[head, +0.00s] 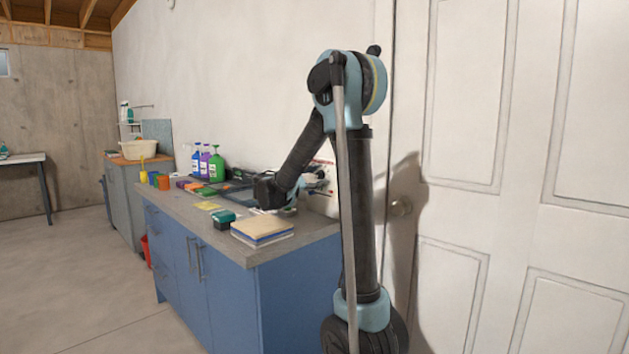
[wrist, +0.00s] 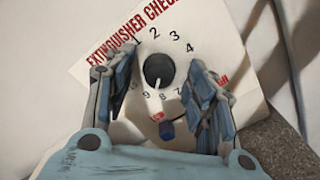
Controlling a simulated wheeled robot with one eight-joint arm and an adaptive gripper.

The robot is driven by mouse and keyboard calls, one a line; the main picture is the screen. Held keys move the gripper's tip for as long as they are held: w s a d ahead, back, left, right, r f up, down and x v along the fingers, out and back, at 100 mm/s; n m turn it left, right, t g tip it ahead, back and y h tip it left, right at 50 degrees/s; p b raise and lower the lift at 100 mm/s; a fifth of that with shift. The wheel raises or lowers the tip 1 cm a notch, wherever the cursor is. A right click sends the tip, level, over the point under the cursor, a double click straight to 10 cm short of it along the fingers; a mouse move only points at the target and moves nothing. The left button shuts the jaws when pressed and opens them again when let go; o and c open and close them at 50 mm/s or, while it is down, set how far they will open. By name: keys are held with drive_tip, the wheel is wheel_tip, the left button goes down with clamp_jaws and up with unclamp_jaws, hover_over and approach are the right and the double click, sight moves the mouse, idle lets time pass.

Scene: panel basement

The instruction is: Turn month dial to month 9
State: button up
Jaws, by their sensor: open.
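A white panel headed "EXTINGUISHER CHECK" (wrist: 118,38) fills the middle of the wrist view. It carries a round dark month dial (wrist: 158,69) ringed by printed numbers; 1 to 4 read clearly along the top. A pale pointer mark shows at the dial's lower edge, aimed down toward the lower numbers, near 8 and 9. I cannot tell the exact number. My gripper (wrist: 161,73) is open, one finger left of the dial and one right, with visible gaps. The fingers hide some side numbers. In the head view my arm mostly covers the panel (head: 327,170).
A white door (head: 480,130) stands to the right.

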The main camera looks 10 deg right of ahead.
drive_tip(key=c, duration=1.1)
drive_tip(key=shift+m, duration=1)
drive_tip(key=o, duration=1.1)
drive_tip(key=shift+s+a, duration=0.1)
drive_tip(key=shift+a, duration=0.05)
